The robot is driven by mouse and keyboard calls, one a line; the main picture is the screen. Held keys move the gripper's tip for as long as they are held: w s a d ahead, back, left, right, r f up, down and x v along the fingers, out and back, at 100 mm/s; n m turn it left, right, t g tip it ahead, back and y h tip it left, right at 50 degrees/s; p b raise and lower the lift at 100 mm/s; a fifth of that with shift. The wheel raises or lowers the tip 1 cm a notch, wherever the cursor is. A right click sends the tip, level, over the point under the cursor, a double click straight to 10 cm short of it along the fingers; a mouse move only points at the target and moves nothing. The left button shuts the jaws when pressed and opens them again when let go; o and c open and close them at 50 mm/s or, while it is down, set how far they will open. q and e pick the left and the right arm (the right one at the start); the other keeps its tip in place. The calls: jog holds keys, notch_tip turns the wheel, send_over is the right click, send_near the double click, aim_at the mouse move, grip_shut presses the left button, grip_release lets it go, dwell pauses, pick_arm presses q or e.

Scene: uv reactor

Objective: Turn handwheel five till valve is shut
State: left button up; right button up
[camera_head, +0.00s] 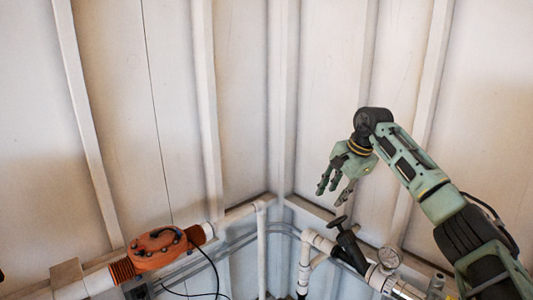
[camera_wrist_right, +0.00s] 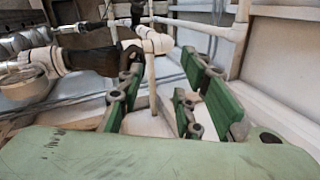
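The black handwheel (camera_head: 338,222) sits on top of a tilted dark valve body (camera_head: 351,249) on the white pipework at lower right of the head view. No number shows on it. In the right wrist view the dark valve (camera_wrist_right: 90,58) lies at upper left, beyond the fingers; its wheel is hard to make out there. My right gripper (camera_head: 335,188) is above the handwheel in the head view, apart from it, with its fingers pointing down and left. The fingers are spread, and the right wrist view shows nothing between them (camera_wrist_right: 160,108). My left gripper is not in view.
A round pressure gauge (camera_head: 389,257) stands on the pipe right of the valve. An orange ribbed unit (camera_head: 158,249) sits on the left pipe. A vertical white pipe (camera_head: 262,250) stands in the corner. Pale panel walls close off the back; the air before them is clear.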

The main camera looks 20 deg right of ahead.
jog(key=w+a+r+m+t+y+b, duration=0.2)
jog(key=w+a+t, duration=0.3)
jog(key=w, duration=0.5)
jog(key=w+a+r+m+t+y+b, duration=0.1)
jog(key=w+a+r+t, duration=0.4)
jog(key=w, duration=0.6)
jog(key=shift+w+a+r+m+t+y+b, duration=0.2)
jog(key=shift+a+m+t+y+b, duration=0.25)
jog(key=shift+a+m+b, duration=0.5)
